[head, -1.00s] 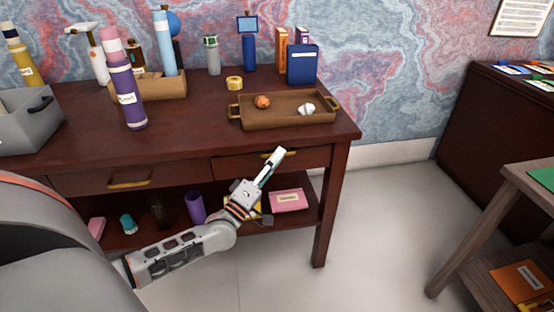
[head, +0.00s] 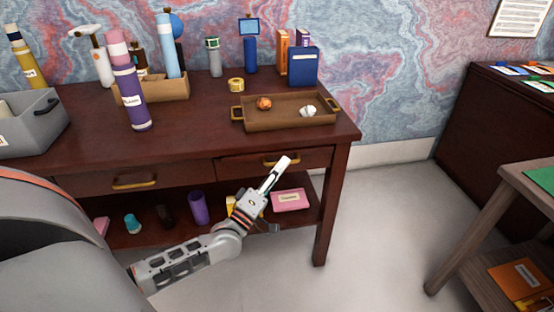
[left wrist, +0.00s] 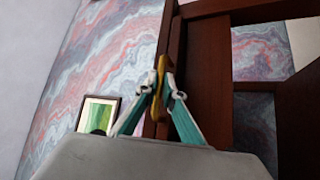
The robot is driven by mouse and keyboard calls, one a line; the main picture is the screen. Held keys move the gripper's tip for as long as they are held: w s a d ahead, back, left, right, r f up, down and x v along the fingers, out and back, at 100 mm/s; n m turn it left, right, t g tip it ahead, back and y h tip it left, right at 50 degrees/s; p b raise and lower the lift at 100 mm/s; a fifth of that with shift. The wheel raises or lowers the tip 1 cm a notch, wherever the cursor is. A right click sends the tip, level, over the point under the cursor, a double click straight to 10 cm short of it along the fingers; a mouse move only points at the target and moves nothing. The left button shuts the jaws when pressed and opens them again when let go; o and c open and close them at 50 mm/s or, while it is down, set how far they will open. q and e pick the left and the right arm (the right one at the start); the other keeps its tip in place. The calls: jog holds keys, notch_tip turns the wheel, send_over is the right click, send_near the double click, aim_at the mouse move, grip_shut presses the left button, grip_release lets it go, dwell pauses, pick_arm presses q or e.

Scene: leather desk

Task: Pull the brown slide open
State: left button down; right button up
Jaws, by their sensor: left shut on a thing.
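The dark brown desk (head: 80,140) has two drawers in its front. The right drawer (head: 235,166) has a brass handle (head: 268,162), partly hidden by my gripper. The left drawer (head: 85,186) has its own brass handle (head: 135,183) and is shut. My left gripper (head: 284,164) is at the right drawer's handle. In the left wrist view, its teal-padded fingertips (left wrist: 160,90) are shut on the yellow handle (left wrist: 161,66), beside the dark drawer front. The right drawer looks shut or nearly so; I cannot tell a small gap. My right gripper is not in view.
A brown tray (head: 240,122) with two small items stands on the desk above the right drawer. A purple bottle (head: 131,95) and a grey bin (head: 35,130) stand further left. The lower shelf holds a pink box (head: 291,199). Open floor (head: 385,230) lies right of the desk.

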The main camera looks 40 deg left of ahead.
pick_arm(q)
jog(key=s+d+p, duration=0.5)
jog(key=s+d, duration=1.3)
jog(key=d, duration=0.2)
jog(key=shift+d+f, duration=0.2)
jog(key=shift+d, duration=0.2)
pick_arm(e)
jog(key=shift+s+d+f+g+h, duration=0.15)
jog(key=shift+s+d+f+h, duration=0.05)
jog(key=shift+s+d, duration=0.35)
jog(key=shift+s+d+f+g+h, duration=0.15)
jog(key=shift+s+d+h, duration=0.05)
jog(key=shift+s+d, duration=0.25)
pick_arm(q)
jog(key=c, duration=2.2)
grip_release()
jog(key=shift+o, duration=0.2)
jog(key=shift+r, duration=0.1)
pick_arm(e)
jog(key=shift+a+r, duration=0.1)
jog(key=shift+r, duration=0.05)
